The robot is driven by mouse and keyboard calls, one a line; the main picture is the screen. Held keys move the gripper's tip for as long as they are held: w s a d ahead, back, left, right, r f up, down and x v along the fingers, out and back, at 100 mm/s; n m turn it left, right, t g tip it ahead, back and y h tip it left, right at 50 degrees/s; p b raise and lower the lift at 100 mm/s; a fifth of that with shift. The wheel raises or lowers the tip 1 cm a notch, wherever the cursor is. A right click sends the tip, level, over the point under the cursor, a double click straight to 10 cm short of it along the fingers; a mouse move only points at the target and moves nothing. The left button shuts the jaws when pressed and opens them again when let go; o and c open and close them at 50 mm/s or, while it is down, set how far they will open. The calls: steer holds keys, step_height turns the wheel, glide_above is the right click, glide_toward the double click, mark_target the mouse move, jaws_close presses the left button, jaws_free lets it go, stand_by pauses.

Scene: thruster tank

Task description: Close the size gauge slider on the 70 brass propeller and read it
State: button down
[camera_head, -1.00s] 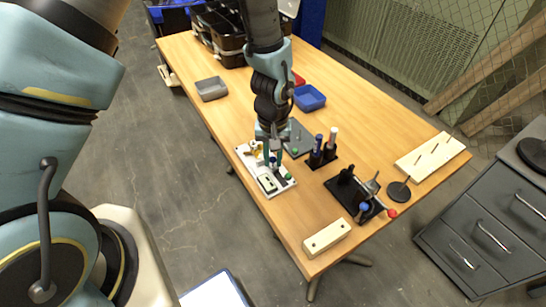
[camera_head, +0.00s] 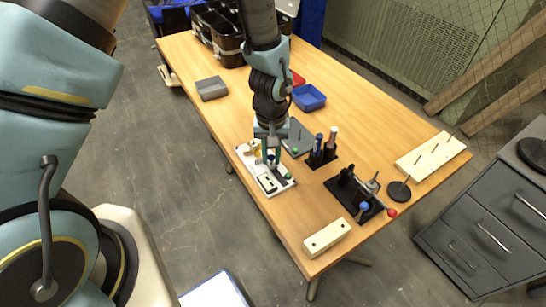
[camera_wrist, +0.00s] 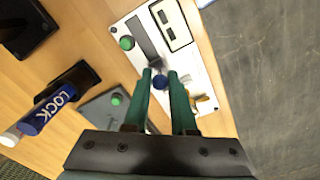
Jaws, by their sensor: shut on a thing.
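The size gauge (camera_head: 282,185) is a white plate on the front left part of the table, with dark slots and a green knob. It also shows in the wrist view (camera_wrist: 185,62). The brass propeller (camera_head: 254,147) lies at the plate's far end and shows partly in the wrist view (camera_wrist: 206,104), beside a finger. The contact between slider and propeller is hidden, and the reading is too small to tell.
A black fixture with a red ball (camera_head: 391,212) and a cream block (camera_head: 327,238) are nearer the front.

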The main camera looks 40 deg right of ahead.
steer(key=shift+w, duration=0.7)
steer(key=c, duration=0.8)
jaws_free()
steer(key=shift+o, duration=0.2)
step_height(320, 180, up, 11)
steer(key=b, duration=0.2)
steer(key=shift+f, duration=0.1)
